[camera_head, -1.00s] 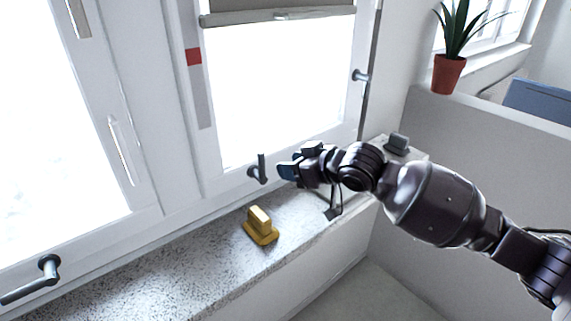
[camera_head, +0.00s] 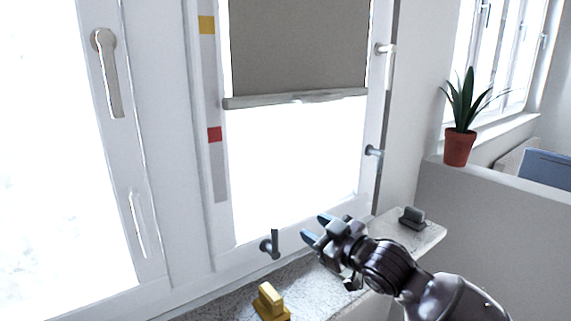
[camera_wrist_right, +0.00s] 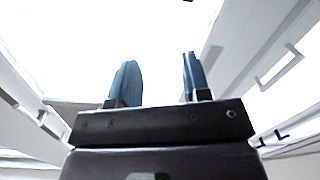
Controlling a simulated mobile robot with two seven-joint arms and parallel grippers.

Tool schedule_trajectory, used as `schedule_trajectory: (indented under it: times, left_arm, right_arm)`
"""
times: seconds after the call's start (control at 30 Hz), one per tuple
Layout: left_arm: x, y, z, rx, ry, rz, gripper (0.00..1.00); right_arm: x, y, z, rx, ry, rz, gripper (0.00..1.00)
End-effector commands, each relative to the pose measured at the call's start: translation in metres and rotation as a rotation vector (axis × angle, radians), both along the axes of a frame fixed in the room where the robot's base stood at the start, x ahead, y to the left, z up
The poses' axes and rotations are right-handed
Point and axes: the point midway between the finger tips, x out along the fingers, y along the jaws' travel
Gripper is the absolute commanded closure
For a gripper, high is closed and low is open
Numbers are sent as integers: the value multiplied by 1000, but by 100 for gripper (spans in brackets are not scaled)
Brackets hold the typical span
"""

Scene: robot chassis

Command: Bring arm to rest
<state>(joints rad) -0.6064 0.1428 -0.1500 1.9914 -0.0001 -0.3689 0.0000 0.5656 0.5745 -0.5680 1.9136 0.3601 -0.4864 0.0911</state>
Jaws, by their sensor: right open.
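My right gripper (camera_head: 316,231) is above the granite windowsill, in front of the lower part of the window, in the head view. Its two blue-tipped fingers are apart with nothing between them. The right wrist view also shows the open fingers (camera_wrist_right: 157,85) against the bright window. My right arm (camera_head: 400,280) comes in from the lower right. My left arm and gripper do not show.
A yellow block-like object (camera_head: 270,302) sits on the sill (camera_head: 325,290) left of the gripper. A dark window handle (camera_head: 272,243) is close to the fingers' left. A potted plant (camera_head: 459,147) stands on the partition (camera_head: 500,215).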

Motion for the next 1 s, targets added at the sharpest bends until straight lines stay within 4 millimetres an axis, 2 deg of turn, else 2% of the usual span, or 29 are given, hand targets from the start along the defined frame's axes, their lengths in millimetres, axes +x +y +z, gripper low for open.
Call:
schedule_trajectory:
  times: [0.27,0.57,0.77,1.0]
  left_arm:
    - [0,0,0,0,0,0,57]
    - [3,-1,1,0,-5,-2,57]
    - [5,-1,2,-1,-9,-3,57]
    - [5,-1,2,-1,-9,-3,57]
  right_arm:
    - [-27,-46,-66,54,6,-152,56]
    - [-79,-108,-155,75,102,-358,56]
    - [-132,-150,-218,76,214,-500,56]
    - [-218,-192,-292,78,398,-660,56]
